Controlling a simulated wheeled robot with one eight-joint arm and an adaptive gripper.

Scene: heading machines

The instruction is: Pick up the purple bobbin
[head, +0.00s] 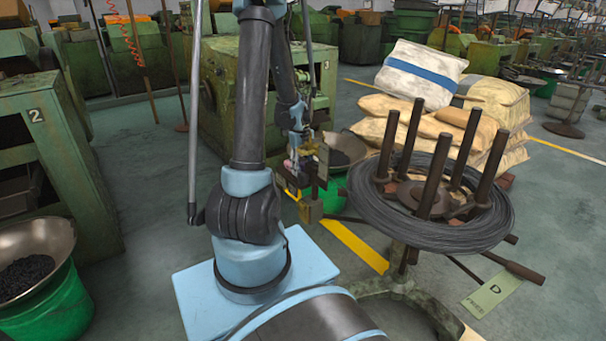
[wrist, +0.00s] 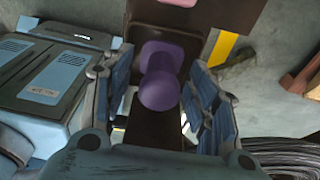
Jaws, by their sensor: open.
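The purple bobbin (wrist: 160,88) shows in the wrist view on a narrow dark brown surface, one end towards the camera. My gripper (wrist: 161,72) is open, with one blue-grey finger on each side of the bobbin. Gaps show between the fingers and the bobbin, and no contact is visible. In the head view my gripper (head: 304,152) is low beside a small brown stand (head: 312,190). A small purple-pink patch (head: 289,164) shows there, largely hidden by the gripper.
A wire coil (head: 362,205) on a post stand is close on the right, with stacked sacks (head: 490,100) behind. A green machine (head: 225,105) stands behind my arm. A bowl on a green bucket (head: 65,300) is at left. Open floor lies at left centre.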

